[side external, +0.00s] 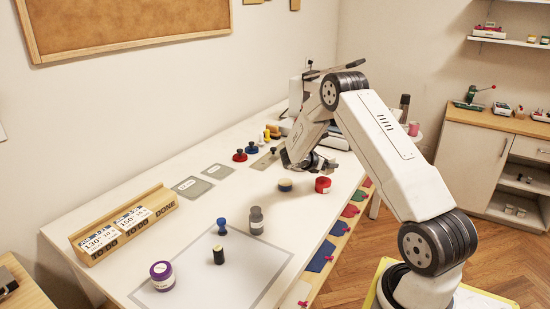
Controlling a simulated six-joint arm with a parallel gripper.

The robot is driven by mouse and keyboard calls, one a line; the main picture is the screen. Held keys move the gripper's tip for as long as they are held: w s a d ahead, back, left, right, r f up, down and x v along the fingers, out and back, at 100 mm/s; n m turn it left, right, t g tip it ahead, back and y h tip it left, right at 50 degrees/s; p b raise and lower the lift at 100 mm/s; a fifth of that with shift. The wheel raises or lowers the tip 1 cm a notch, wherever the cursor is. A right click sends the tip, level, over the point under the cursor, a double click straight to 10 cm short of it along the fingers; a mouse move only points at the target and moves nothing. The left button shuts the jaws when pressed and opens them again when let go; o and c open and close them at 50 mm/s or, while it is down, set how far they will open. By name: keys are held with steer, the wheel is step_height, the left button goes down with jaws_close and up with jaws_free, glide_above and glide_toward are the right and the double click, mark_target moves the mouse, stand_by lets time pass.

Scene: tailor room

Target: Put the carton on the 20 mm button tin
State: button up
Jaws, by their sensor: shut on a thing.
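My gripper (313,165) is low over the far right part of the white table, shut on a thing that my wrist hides. I cannot make out the carton anywhere on the table. Several tins are in view, with labels too small to read, so I cannot tell which is the 20 mm button tin. A dark-topped round tin (285,185) and a red tin (322,185) stand just in front of my gripper.
A grey-lidded jar (256,221), a blue knobbed piece (221,226) and a black spool (218,256) stand near the framed pale mat (205,297). A card rack (124,225) lines the left edge. Red (239,155) and blue (252,148) knobbed pieces stand farther back. Mid-table is clear.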

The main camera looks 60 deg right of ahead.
mark_target(326, 171)
steer(key=shift+w+d+f, duration=0.1)
steer(key=shift+d+f, duration=0.05)
steer(key=shift+f, duration=1.6)
steer(key=shift+f, duration=0.15)
steer(key=o, duration=1.2)
steer(key=v, duration=1.2)
steer(key=shift+w, duration=0.1)
